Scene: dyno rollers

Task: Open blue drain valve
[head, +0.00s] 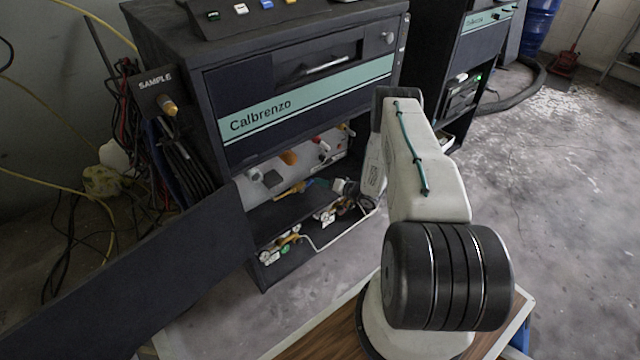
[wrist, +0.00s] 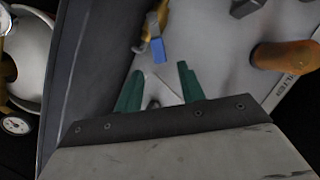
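The blue valve handle (wrist: 157,50) shows in the wrist view, at the end of a yellow fitting (wrist: 150,30) on a light grey panel (wrist: 215,65). My gripper (wrist: 158,85) has two green fingers spread apart with nothing between them. The blue handle lies just beyond the fingertips, roughly in line with the gap, and appears apart from them. In the head view my gripper (head: 324,184) reaches into the open lower bay of the Calbrenzo cabinet, close to a yellow fitting (head: 298,189). The blue handle is too small there to tell clearly.
An orange handle (wrist: 285,55) and a dark grey knob (wrist: 246,7) stand on the panel right of the blue handle. A gauge (wrist: 15,125) is at the left. The open dark cabinet door (head: 140,275) extends at the lower left.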

